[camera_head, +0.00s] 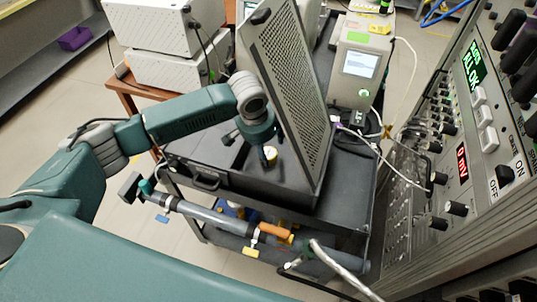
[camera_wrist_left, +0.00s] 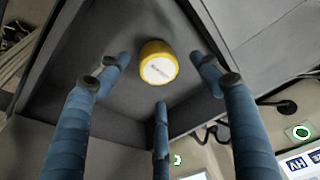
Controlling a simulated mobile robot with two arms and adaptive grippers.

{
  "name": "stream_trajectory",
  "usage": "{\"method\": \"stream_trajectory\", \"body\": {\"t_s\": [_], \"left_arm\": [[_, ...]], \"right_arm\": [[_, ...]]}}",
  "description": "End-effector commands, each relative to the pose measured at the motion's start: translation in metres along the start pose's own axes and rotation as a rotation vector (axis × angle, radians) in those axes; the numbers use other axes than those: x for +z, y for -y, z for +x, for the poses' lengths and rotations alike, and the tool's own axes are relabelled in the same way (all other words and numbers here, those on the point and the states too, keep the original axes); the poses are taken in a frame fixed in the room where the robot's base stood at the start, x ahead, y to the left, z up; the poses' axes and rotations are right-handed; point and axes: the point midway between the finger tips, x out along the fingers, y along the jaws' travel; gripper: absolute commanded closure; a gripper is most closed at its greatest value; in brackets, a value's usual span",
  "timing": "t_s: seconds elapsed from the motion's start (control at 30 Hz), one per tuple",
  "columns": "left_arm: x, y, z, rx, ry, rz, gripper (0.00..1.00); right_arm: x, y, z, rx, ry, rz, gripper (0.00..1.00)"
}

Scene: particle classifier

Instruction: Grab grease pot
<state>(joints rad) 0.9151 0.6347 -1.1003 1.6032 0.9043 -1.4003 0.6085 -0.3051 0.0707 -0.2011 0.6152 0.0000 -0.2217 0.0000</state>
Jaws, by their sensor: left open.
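The grease pot is a small yellow pot with a white labelled end. It shows in the head view (camera_head: 270,155) in the dark tray on the cart, just below my left gripper (camera_head: 260,138). In the left wrist view the grease pot (camera_wrist_left: 158,64) lies ahead, between and beyond the three spread blue fingers of my left gripper (camera_wrist_left: 160,78). The fingers are open, and the pot appears free of them. My right gripper is not in view.
A tall perforated panel (camera_head: 292,85) stands right beside my left gripper. The dark tray (camera_head: 215,182) has raised walls. A grey tube (camera_head: 205,213) runs along the cart's front. An instrument rack (camera_head: 455,150) fills the right side. White boxes (camera_head: 160,70) stand at the back left.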

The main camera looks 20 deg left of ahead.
Motion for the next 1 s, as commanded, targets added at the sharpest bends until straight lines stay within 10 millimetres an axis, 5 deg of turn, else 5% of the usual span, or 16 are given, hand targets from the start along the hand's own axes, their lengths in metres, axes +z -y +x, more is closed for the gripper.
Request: {"method": "stream_trajectory", "body": {"t_s": [0.2, 0.5, 0.77, 1.0], "left_arm": [[0.002, -0.001, 0.029, 0.0, 0.002, 0.0, 0.35], [0.002, -0.001, 0.036, 0.0, 0.0, 0.001, 0.35], [0.002, -0.001, 0.036, 0.0, 0.0, 0.001, 0.83], [0.002, -0.001, 0.035, 0.0, 0.0, 0.001, 0.84]], "right_arm": [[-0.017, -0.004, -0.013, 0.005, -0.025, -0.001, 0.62], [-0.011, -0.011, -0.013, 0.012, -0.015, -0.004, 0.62], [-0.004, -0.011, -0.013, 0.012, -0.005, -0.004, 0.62], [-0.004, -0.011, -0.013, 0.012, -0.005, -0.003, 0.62]]}}
